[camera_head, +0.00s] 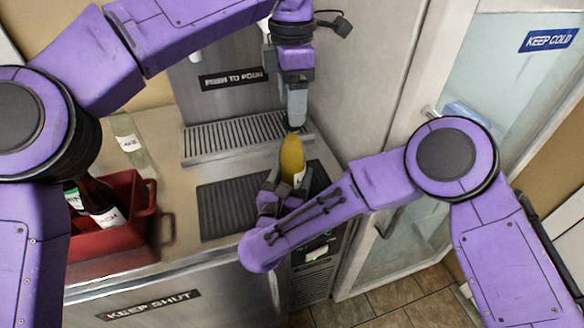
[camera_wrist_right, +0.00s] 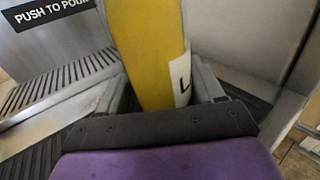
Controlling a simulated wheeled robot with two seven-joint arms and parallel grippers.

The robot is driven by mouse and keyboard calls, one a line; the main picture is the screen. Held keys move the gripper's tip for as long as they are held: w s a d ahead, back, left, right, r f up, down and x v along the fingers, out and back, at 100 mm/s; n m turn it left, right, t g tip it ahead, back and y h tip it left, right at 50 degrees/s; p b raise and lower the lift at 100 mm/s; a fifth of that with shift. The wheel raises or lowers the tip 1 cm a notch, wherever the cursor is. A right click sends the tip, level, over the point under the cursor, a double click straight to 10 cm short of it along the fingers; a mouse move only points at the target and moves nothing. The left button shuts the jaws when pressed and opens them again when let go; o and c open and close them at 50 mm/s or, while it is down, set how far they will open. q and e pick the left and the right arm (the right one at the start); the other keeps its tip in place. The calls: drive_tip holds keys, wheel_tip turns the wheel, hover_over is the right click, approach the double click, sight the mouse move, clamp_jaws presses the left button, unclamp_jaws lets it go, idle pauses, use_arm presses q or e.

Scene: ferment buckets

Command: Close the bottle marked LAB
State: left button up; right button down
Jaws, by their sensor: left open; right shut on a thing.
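A yellow bottle (camera_head: 292,158) stands about upright by the drip tray in the head view. It also fills the middle of the right wrist view (camera_wrist_right: 148,50), where its white label shows an "L"; the rest of the label is turned away. My right gripper (camera_head: 287,184) is shut around the bottle's body. My left gripper (camera_head: 296,118) points down just above the bottle's top and is open. Its fingers overlap in this view, and I cannot tell whether anything is between them. The bottle's mouth is hidden, and I see no separate cap or lid.
A red crate (camera_head: 150,196) with dark bottles (camera_head: 100,203) stands on the left of the counter. A clear bottle (camera_head: 130,143) is behind it. A grille (camera_head: 225,140) lies under the "PUSH TO POUR" panel (camera_head: 232,78). A dark mat (camera_head: 222,208) is left of the yellow bottle.

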use_arm(q)
wheel_tip(320, 180, up, 5)
drive_tip(key=shift+f, duration=0.1)
use_arm(e)
drive_tip(key=shift+c, duration=0.3)
unclamp_jaws()
use_arm(q)
drive_tip(key=shift+f, duration=0.1)
drive_tip(key=shift+f, duration=0.15)
use_arm(e)
drive_tip(key=shift+s+a, duration=0.15)
drive_tip(key=shift+s, duration=0.3)
use_arm(q)
wheel_tip(320, 180, down, 2)
drive_tip(key=b, duration=0.2)
drive_tip(key=shift+f+b, duration=0.1)
drive_tip(key=shift+b, duration=0.25)
use_arm(e)
drive_tip(key=v, duration=0.9)
drive_tip(key=shift+s, duration=0.3)
